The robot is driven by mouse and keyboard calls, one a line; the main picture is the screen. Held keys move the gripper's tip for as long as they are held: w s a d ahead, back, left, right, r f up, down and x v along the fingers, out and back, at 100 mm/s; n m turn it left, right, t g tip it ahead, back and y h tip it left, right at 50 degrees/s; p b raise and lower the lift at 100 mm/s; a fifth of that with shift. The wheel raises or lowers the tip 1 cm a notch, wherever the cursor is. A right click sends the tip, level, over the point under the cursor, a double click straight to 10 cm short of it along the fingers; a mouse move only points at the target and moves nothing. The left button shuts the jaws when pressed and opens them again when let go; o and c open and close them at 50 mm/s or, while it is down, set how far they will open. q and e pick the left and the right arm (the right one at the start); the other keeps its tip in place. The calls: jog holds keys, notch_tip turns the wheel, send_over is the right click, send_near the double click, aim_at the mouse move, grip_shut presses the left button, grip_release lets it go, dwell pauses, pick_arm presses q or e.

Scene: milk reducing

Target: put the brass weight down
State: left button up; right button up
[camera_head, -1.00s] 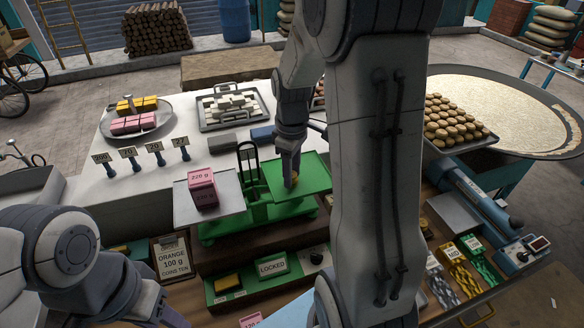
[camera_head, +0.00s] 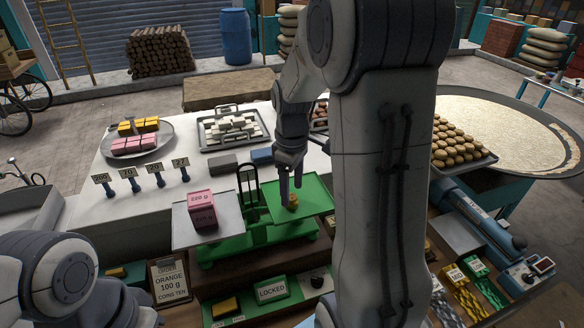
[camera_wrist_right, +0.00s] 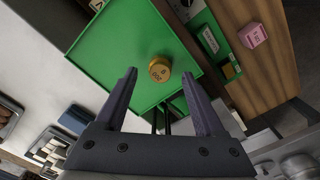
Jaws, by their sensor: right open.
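The brass weight (camera_head: 292,202) is a small gold cylinder upright on the green pan (camera_head: 317,203) of the balance. It also shows on the green pan in the right wrist view (camera_wrist_right: 160,72), with its marked top towards the camera. My right gripper (camera_head: 291,191) is open just above and around the weight, with a gap on each side in the wrist view.
Number tags (camera_head: 141,185) stand on the white table left of the balance. Behind are a plate (camera_head: 117,155) of pink and yellow blocks and a tray (camera_head: 203,142) of white pieces. A locked green box (camera_head: 271,292) sits in front. My right arm hides the centre right.

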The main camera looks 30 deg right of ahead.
aim_at(292, 197)
notch_tip(292, 197, up, 10)
jog(key=b, duration=0.1)
jog(key=s+a+f+n, duration=0.1)
jog(key=s+a+f, duration=0.15)
jog(key=a, duration=0.55)
jog(key=s+a+f, duration=0.2)
jog(key=s+a, duration=0.1)
jog(key=a, duration=0.5)
jog(key=s+a+f, duration=0.2)
jog(key=s+a, duration=0.2)
jog(key=s, duration=0.3)
jog(key=s+a+f+y, duration=0.1)
jog(key=s+a+f, duration=0.2)
jog(key=s, duration=0.3)
jog(key=shift+s+a+f, duration=0.2)
jog(key=shift+s+a, duration=0.15)
jog(key=shift+a, duration=0.55)
